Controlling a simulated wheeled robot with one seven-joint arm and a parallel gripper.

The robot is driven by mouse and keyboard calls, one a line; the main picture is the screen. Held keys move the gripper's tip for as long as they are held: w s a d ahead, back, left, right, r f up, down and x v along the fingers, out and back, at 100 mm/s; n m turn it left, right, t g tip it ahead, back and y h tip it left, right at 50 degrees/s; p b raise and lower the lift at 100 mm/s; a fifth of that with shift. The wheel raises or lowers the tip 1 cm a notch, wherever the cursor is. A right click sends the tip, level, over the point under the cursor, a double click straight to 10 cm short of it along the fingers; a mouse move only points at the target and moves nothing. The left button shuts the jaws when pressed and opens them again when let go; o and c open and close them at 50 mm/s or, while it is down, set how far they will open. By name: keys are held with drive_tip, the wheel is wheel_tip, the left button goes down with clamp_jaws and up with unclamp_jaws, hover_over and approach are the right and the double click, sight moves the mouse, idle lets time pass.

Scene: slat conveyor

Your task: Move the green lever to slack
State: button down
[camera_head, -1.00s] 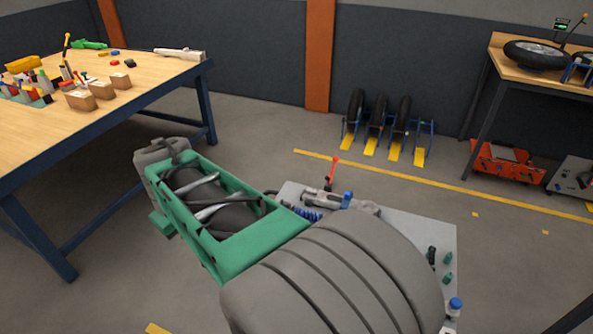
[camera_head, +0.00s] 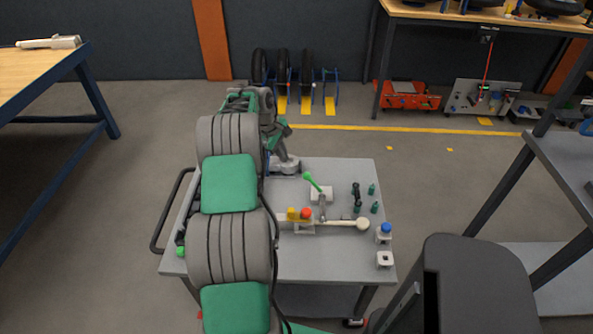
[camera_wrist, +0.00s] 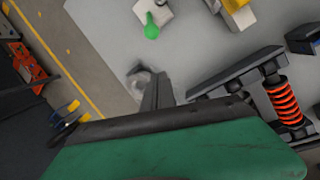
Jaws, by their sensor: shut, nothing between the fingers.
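The green lever (camera_head: 314,184) rises from a pale block on the grey cart top and leans to the upper left in the head view. Its green knob (camera_wrist: 151,28) shows near the top of the wrist view, beside the pale block. My gripper (camera_wrist: 157,88) is shut and empty, its dark fingers pointing toward the cart top. The knob is apart from the fingers, beyond their tips in the wrist view. In the head view my arm runs along the cart's left side, and the fingertips are hard to make out. No slack marking is readable.
A cream-knobbed handle (camera_head: 362,223), with red and yellow parts beside it, lies in front of the lever. Small green and dark pegs (camera_head: 373,189) stand to its right. The wrist view shows an orange spring (camera_wrist: 283,100). A workbench (camera_head: 30,75) stands left.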

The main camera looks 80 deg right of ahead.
sight(314, 183)
drive_tip(key=x, duration=0.9)
drive_tip(key=shift+f+p, duration=0.25)
drive_tip(key=shift+p, duration=0.05)
drive_tip(key=s, duration=0.1)
drive_tip(key=s+r+p, duration=0.1)
drive_tip(key=s+a, duration=0.1)
drive_tip(key=shift+s+r, duration=0.2)
drive_tip(key=shift+r, duration=0.1)
